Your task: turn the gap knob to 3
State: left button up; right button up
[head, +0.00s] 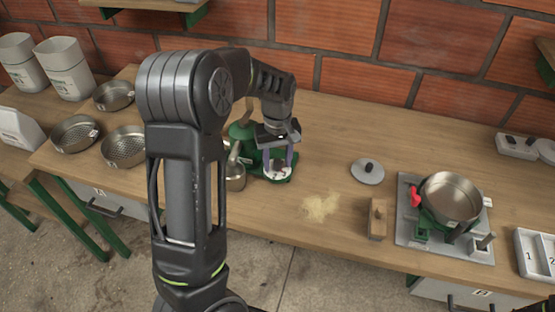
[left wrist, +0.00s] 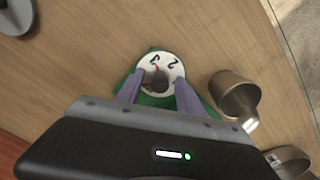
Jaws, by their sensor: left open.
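The gap knob's dial is a white ring with black numerals on a green base. It shows in the left wrist view (left wrist: 160,72) with a red mark near its top and a dark centre. In the head view the dial (head: 279,171) sits at the front of the green pulper (head: 240,131), partly behind my left arm. My left gripper (head: 279,160) points down at the dial with its fingers apart. In the left wrist view its two fingers (left wrist: 158,92) stand on either side of the ring; I cannot tell whether they touch it. My right gripper is not in view.
A metal cup (left wrist: 236,93) stands close beside the green base. Sieve pans (head: 124,146) lie to the left. To the right are a powder pile (head: 320,207), a grey lid (head: 367,171), a wooden block (head: 378,218) and a pot (head: 452,196) on a stand.

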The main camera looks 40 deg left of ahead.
aim_at(278, 160)
pick_arm(q)
jog(key=shift+r, duration=0.1)
notch_tip(278, 160, up, 8)
jog(key=shift+f+b, duration=0.2)
jog(key=shift+b, duration=0.1)
dwell(0.5)
